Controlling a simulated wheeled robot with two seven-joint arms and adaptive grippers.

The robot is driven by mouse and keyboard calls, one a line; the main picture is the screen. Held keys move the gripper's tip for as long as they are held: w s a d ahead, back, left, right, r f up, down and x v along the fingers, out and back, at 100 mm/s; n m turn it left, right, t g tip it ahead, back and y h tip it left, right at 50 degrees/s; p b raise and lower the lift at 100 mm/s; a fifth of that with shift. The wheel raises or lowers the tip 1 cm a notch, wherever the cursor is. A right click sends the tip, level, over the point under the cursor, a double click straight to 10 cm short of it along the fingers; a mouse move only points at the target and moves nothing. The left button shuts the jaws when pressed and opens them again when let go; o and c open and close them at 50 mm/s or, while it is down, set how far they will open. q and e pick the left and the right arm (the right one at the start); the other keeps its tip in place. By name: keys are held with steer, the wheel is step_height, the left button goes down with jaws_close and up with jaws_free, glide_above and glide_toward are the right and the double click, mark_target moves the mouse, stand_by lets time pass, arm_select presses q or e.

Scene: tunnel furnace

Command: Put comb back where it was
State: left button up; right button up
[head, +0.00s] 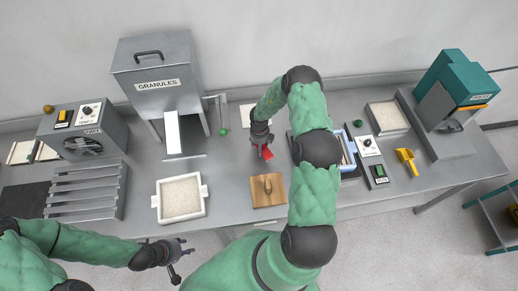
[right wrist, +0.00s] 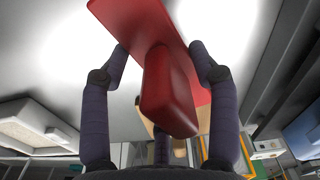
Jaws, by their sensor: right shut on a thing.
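The red comb (head: 266,152) is held by my right gripper (head: 262,139) over the middle of the steel table, between a white sheet and a wooden board. In the right wrist view the red comb (right wrist: 168,95) sits between the two dark fingers of my right gripper (right wrist: 162,62), which is shut on its thick red part. A wide flat red part extends beyond the fingertips. I cannot tell whether the comb touches the table. My left gripper (head: 180,260) is open and empty in front of the table's front edge.
A wooden board with a knob (head: 256,198) lies just in front of the comb. A white-handled tray of granules (head: 158,203) is left of it. A white sheet (head: 247,113) lies behind. A blue-rimmed tray (head: 350,172) is partly hidden by my right arm. A granule hopper (head: 150,70) stands at the back left.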

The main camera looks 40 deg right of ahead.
steer(key=shift+w+f, duration=0.3)
steer(key=shift+f, duration=0.1)
step_height(320, 180, down, 3)
steer(key=shift+w+r+p, duration=0.1)
steer(key=shift+p, duration=0.3)
steer(key=shift+f, duration=0.3)
steer(key=o, duration=1.2)
